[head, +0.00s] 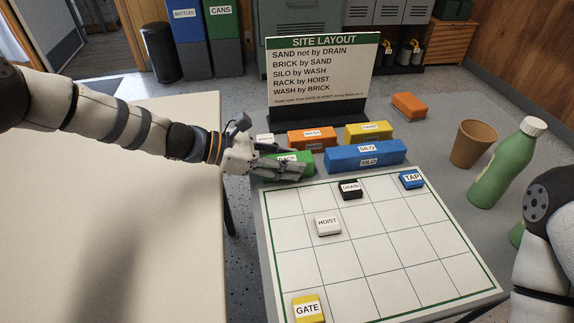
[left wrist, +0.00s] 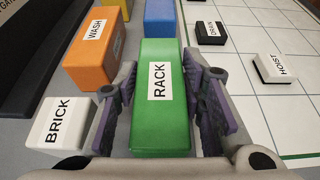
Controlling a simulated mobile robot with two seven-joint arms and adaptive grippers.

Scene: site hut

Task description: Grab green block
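The green block (head: 303,158) labelled RACK lies on the grey table behind the white grid board. It also shows in the left wrist view (left wrist: 161,115). My left gripper (head: 282,168) is at the block, partly covering it in the head view. In the left wrist view the open fingers (left wrist: 163,100) stand one on each side of the block, with small gaps visible beside it. My right gripper is not in view; only part of my right arm shows at the right edge of the head view.
The orange WASH block (left wrist: 91,50) and white BRICK block (left wrist: 60,123) stand close to the left finger. The blue SILO block (head: 365,155) and yellow SAND block (head: 369,132) are nearby. The grid board (head: 350,270) holds several small labelled blocks. A sign (head: 321,70) stands behind.

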